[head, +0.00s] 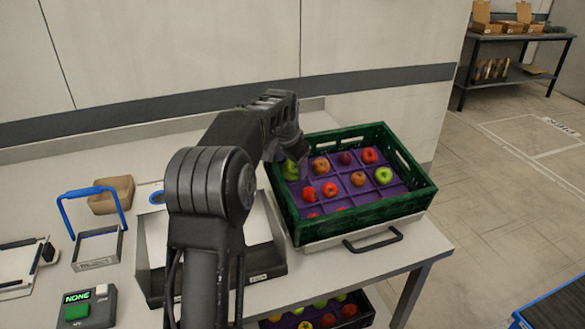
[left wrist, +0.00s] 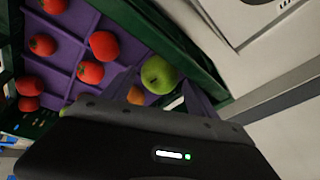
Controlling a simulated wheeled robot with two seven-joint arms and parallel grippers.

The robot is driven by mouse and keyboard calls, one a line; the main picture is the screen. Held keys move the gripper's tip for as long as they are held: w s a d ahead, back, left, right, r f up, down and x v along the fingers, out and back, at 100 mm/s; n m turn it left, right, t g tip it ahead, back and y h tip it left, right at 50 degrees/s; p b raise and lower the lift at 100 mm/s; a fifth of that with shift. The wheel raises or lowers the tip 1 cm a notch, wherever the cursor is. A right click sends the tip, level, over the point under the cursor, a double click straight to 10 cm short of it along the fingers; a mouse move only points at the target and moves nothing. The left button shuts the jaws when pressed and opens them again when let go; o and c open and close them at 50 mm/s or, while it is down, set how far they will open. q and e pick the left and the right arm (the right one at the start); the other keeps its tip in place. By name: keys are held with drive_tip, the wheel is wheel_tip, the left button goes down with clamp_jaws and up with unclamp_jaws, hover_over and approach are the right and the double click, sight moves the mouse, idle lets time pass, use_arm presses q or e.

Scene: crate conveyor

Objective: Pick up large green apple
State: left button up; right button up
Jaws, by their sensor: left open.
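A green apple (head: 290,170) sits in the far left corner cell of the crate, partly hidden by my left gripper (head: 302,163). Another green apple (head: 383,175) lies near the crate's right side. My left gripper is over the far left part of the crate, close to the corner apple. In the left wrist view a green apple (left wrist: 157,75) shows beyond the gripper body, between the two dark fingers (left wrist: 160,88), which are apart. I cannot tell whether the fingers touch it. My right gripper is not in view.
The green crate (head: 405,212) has purple dividers and holds several red and orange-brown apples, with walls close around the corner apple. A second crate (head: 270,323) with fruit is below the table. A blue-handled box (head: 97,250) and a button box (head: 85,308) stand at left.

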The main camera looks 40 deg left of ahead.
sight(292, 164)
use_arm(q)
drive_tip(key=shift+x, duration=1.2)
drive_tip(key=shift+c, duration=0.5)
drive_tip(key=c, duration=1.1)
drive_tip(key=shift+r, duration=0.15)
drive_tip(key=shift+c, duration=0.2)
wheel_tip(292, 164, up, 10)
drive_tip(key=shift+f, duration=0.1)
